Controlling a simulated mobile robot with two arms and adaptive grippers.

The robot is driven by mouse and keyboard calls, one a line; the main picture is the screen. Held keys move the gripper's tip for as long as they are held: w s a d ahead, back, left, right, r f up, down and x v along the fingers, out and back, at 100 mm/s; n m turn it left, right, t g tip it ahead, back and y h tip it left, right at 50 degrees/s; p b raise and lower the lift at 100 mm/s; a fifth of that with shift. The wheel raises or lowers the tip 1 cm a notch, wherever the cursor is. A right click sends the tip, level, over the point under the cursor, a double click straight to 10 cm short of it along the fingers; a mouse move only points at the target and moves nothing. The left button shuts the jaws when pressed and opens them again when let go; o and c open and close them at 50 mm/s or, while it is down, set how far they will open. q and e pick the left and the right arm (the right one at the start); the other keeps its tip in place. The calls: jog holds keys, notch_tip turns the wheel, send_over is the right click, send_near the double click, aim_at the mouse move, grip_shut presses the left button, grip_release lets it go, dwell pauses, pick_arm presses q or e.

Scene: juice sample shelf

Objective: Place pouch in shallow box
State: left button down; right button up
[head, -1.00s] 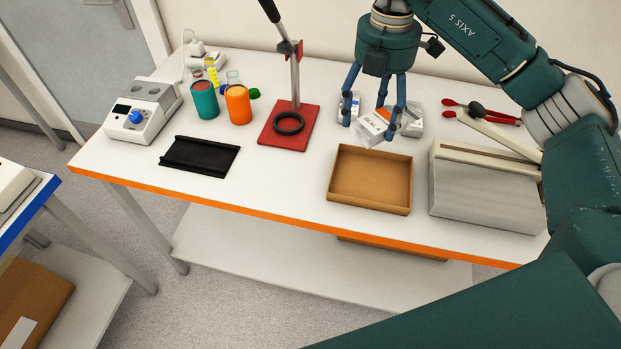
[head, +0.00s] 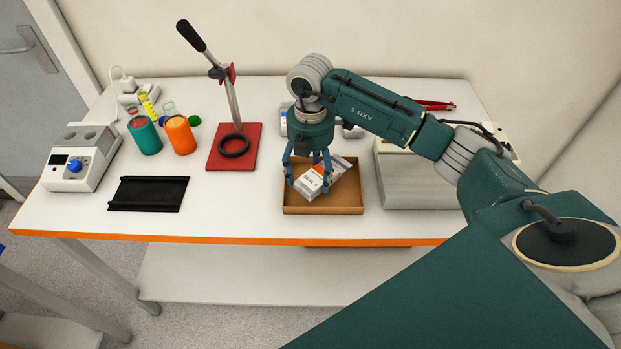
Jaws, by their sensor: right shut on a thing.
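A white and silver pouch (head: 314,184) with an orange patch and dark print is between the fingers of my right gripper (head: 308,184). The gripper is shut on it and points down over the shallow box. The pouch is tilted and shows over the box's inside; whether it touches the floor of the box I cannot tell. The shallow brown box (head: 325,210) is open on top and stands near the table's front edge. The gripper and pouch hide part of its inside. My left gripper is not in view.
A grey-white sealer-like device (head: 415,185) stands close to the box's right. Left are a red press stand (head: 233,158), a black tray (head: 147,194), orange and teal containers (head: 179,136) and a white device (head: 80,160). Other packs lie behind my gripper.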

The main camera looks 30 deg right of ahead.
notch_tip(320, 180, down, 3)
jog(key=shift+f+p, duration=0.15)
jog(key=shift+p, duration=0.2)
jog(key=shift+f, duration=0.15)
jog(key=o, duration=0.9)
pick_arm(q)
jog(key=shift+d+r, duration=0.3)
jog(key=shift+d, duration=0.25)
